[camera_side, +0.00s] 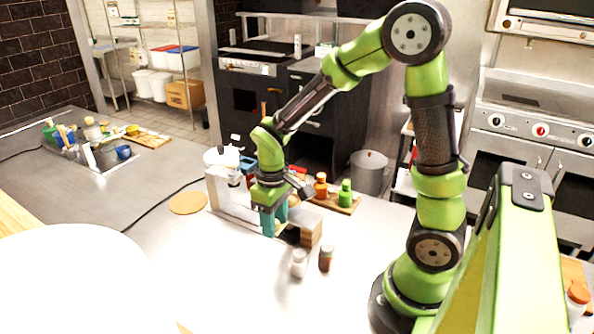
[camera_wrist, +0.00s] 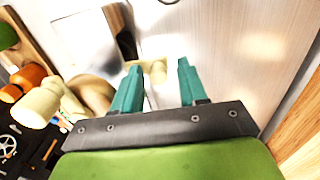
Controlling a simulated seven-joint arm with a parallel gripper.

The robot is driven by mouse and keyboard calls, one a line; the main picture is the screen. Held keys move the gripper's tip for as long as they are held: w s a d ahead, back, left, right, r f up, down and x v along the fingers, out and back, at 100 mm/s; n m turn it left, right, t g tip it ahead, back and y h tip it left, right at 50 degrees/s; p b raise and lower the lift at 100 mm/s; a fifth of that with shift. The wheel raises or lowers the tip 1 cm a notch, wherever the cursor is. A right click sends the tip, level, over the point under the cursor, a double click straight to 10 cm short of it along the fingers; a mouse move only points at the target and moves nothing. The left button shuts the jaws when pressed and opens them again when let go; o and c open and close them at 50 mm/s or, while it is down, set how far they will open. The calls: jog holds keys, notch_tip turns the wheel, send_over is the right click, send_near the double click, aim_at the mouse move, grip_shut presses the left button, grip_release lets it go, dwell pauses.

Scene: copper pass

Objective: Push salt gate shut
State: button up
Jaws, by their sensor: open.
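My gripper (camera_side: 270,228) is open, with its teal fingers pointing down beside a pale bracket-like fixture (camera_side: 222,192) and a wooden block (camera_side: 311,231). In the wrist view my gripper (camera_wrist: 157,72) has its two fingers apart, and a small pale knob shows between and beyond the tips. A shiny plate with a dark patch (camera_wrist: 127,44) lies ahead of the left finger. I cannot tell for sure which part is the salt gate; my gripper and wrist hide some of the fixture in the side view. Contact with the fingers cannot be told.
A pale shaker (camera_side: 299,264) and a brown shaker (camera_side: 326,258) stand in front of the block. Orange (camera_side: 321,186) and green (camera_side: 345,193) bottles stand on a wooden board behind. A round wooden board (camera_side: 188,203) lies left. A large white disc (camera_side: 70,285) fills the front left.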

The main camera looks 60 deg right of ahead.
jog(key=shift+r, duration=3)
jog(key=shift+s+a+f+m, duration=0.2)
jog(key=shift+m, duration=0.2)
jog(key=s+a+r+m+t+y, duration=0.2)
jog(key=s+r+t, duration=0.5)
jog(key=r, duration=0.4)
jog(key=shift+s+a+m, duration=0.5)
jog(key=shift+a+m, duration=0.1)
jog(key=shift+a, duration=0.5)
jog(key=shift+o, duration=0.2)
jog(key=shift+r, duration=0.15)
